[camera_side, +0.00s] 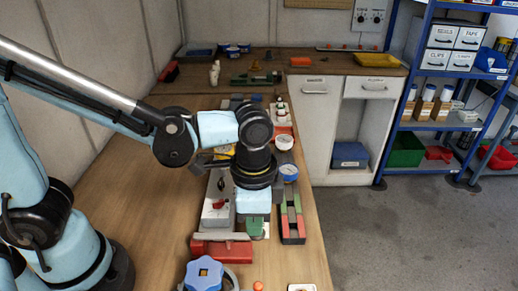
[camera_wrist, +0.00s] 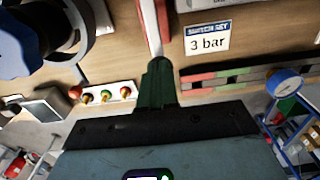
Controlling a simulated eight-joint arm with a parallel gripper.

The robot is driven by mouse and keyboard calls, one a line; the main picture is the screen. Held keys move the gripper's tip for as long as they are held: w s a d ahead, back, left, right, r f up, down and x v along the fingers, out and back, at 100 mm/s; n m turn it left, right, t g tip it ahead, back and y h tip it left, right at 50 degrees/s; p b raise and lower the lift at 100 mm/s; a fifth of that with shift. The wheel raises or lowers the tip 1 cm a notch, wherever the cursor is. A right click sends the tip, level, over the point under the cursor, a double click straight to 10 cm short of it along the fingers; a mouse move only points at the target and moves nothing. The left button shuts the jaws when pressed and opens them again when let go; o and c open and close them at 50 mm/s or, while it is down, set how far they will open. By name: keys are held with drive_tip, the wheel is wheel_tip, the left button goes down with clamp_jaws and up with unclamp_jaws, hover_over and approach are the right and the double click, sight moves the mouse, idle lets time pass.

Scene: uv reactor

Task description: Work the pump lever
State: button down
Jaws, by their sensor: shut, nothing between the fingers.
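The likely pump lever is a pale bar (camera_side: 220,237) lying over a red base (camera_side: 224,251) in the side view. In the wrist view a pale bar (camera_wrist: 150,28) with a red part (camera_wrist: 163,18) beside it runs down to my fingertips. My gripper (camera_side: 254,228) points down at the right end of the bar. Its green fingers (camera_wrist: 158,68) are shut with nothing between them. The fingertips are close to the bar's end; I cannot tell whether they touch it. A gauge with a blue rim (camera_side: 289,172) stands behind; it also shows in the wrist view (camera_wrist: 285,82).
A blue handwheel (camera_side: 204,272) stands in front, left of the gripper. A red, green and dark strip (camera_side: 292,220) lies to the right, near the bench edge. A "3 bar" card (camera_wrist: 208,38) lies beside the bar. Bare bench (camera_side: 150,215) is at left.

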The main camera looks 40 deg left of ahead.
drive_tip(key=shift+f, duration=0.65)
drive_tip(key=shift+r, duration=2.4)
wheel_tip(320, 180, up, 6)
drive_tip(key=shift+r, duration=0.15)
drive_tip(key=shift+f, duration=3.15)
